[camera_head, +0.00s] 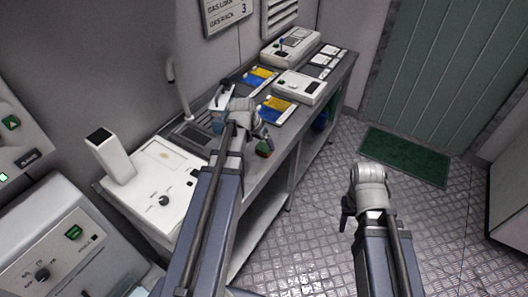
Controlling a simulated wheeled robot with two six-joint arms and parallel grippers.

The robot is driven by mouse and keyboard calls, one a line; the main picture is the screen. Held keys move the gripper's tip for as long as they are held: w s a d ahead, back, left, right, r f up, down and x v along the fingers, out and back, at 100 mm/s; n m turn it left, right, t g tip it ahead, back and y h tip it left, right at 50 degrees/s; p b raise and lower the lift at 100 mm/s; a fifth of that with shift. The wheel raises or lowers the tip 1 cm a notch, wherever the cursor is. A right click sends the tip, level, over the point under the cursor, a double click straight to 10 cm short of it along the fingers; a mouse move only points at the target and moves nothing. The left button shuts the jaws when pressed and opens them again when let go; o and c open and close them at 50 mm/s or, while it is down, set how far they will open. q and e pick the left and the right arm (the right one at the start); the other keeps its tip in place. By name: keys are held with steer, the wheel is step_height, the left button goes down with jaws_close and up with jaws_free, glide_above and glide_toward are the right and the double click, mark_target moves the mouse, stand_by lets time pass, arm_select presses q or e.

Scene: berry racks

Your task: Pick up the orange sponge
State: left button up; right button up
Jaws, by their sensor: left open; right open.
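My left gripper (263,133) is above the bench, just behind and over the block in the picture. Its fingers are small and partly hidden by the wrist, and it holds nothing that I can see. I cannot tell whether it touches the block. My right gripper (347,212) hangs over the floor to the right of the bench, pointing down and empty.
A white device with a knob (155,190) stands on the bench at left. Blue-yellow booklets (277,104), a white box (299,87) and a console (291,46) lie further back. A green mat (405,157) is on the metal floor, which is otherwise clear.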

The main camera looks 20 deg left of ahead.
mark_target(264, 147)
arm_select(q)
steer(key=b+x, duration=0.4)
steer(key=x, duration=0.1)
steer(key=shift+w+a+b, duration=0.2)
steer(key=shift+w+b, duration=0.05)
steer(key=shift+b, duration=0.05)
steer(key=shift+c, duration=0.2)
steer(key=c, duration=1.2)
